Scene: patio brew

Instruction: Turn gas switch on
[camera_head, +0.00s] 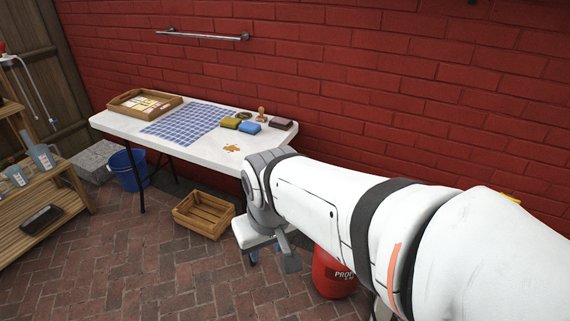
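My white arm reaches in from the lower right and bends downward near the table's front right corner. The end of my arm, with a grey finger-like part at my gripper (290,262), hangs just left of the cylinder. Whether the gripper is open or shut does not show, and I cannot tell if it touches anything.
A white table (204,166) stands along the red brick wall, bearing a wooden tray (117,107), a blue checked cloth (185,126) and sponges. A wooden crate (187,229) and blue bucket (121,172) are on the floor. A wooden shelf (78,187) stands left. Floor at front left is clear.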

